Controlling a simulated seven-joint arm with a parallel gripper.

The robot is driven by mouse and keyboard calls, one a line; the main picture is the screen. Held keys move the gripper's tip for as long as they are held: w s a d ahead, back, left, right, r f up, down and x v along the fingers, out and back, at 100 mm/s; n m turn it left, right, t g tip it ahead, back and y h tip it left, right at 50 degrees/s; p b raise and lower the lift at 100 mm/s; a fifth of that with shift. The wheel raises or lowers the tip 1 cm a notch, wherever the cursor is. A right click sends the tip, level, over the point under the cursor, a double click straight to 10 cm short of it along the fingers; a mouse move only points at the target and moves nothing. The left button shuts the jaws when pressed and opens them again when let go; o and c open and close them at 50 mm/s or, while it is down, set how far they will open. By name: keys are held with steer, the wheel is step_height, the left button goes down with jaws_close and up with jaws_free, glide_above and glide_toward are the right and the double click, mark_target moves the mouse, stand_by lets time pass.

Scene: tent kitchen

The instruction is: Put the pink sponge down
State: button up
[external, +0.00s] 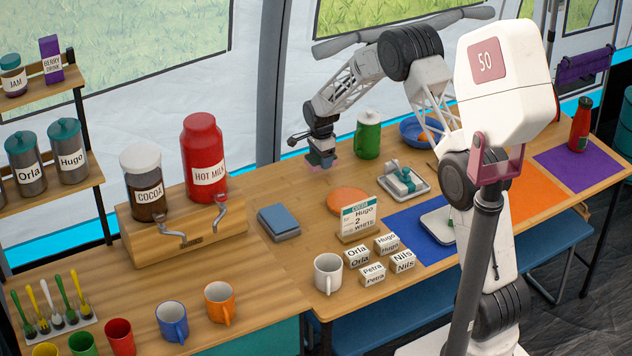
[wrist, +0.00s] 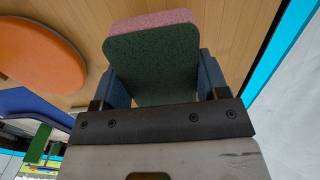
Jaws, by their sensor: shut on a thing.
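The pink sponge (wrist: 152,20) has a dark green scouring layer facing the wrist camera. It sits between the two blue fingers of my gripper (wrist: 161,80), which is shut on it. In the external view my gripper (external: 320,150) points down over the rear part of the wooden table, left of the green canister (external: 368,138). The sponge shows there only as a small pinkish patch (external: 327,163) at the fingertips. I cannot tell whether its underside touches the table.
An orange disc (external: 347,201) lies in front of my gripper. A hot milk dispenser (external: 204,150) stands left. Bare wood surrounds the sponge.

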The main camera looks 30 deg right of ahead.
mark_target(312, 157)
steer(key=shift+w+f, duration=0.15)
steer(key=shift+w, duration=1.5)
steer(key=shift+w+f, duration=0.15)
steer(key=shift+w, duration=1.45)
steer(key=shift+f, duration=1.75)
steer(key=shift+f, duration=0.1)
steer(key=o, duration=0.9)
step_height(312, 157, up, 12)
steer(key=shift+r, duration=0.1)
